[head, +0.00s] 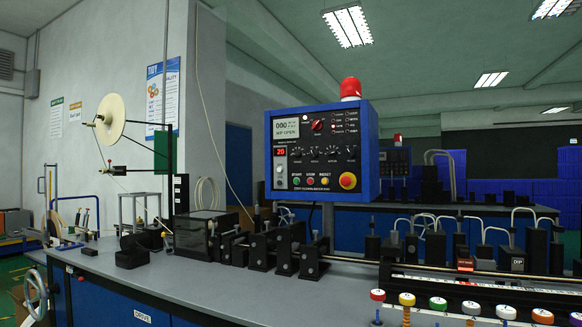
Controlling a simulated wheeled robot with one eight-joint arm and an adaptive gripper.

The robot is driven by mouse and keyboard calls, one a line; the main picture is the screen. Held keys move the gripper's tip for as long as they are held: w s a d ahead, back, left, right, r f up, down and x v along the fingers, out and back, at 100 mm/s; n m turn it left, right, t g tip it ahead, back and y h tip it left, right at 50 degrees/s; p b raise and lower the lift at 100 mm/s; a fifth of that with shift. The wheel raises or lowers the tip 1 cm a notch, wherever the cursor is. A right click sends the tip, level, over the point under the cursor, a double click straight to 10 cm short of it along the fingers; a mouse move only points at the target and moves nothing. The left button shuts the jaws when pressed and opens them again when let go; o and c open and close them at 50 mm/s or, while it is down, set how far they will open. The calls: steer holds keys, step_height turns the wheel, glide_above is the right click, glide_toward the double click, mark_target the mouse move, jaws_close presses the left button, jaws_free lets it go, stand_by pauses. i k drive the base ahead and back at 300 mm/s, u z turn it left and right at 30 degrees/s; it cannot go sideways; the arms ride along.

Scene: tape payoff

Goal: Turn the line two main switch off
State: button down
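A blue control box (322,152) stands upright above the grey bench at the middle of the head view. Its dark front carries a red rotary knob (317,125) near the top, a red-on-yellow round button (347,180) at lower right and a small silver switch (281,169) at lower left. A second, smaller control panel (395,161) stands farther back, partly hidden behind the blue box. I cannot read which panel or knob is marked line two, nor the knob's setting. My gripper is not in view.
The grey bench top (200,285) holds a row of black blocks (262,250) below the box. A white reel (111,119) stands at left, and a handwheel (35,294) is at the bench's left end. Colored knobs (440,304) line the lower right.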

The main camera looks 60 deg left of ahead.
mark_target(318, 125)
steer(key=u, duration=3.5)
steer(key=k, duration=1.1)
steer(key=z, duration=0.9)
steer(key=i, duration=0.95)
